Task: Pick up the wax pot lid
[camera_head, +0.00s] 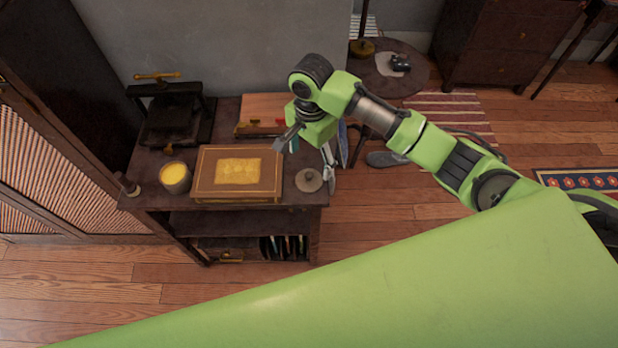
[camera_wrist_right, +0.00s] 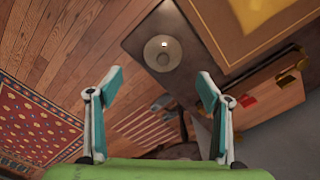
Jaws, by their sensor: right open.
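The wax pot lid (camera_head: 308,180) is a round grey-beige disc with a small knob, lying flat near the right front corner of the dark table. It also shows in the right wrist view (camera_wrist_right: 162,53), beyond and between the fingertips. The wax pot (camera_head: 175,178), with yellow wax inside, stands at the table's left, apart from the lid. My right gripper (camera_head: 309,157) is above the table's right edge near the lid. Its two fingers are spread wide and empty in the right wrist view (camera_wrist_right: 158,82), not touching the lid. My left gripper is not in view.
A black press (camera_head: 168,122) stands back left. A round side table (camera_head: 383,80) stands behind my right arm.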

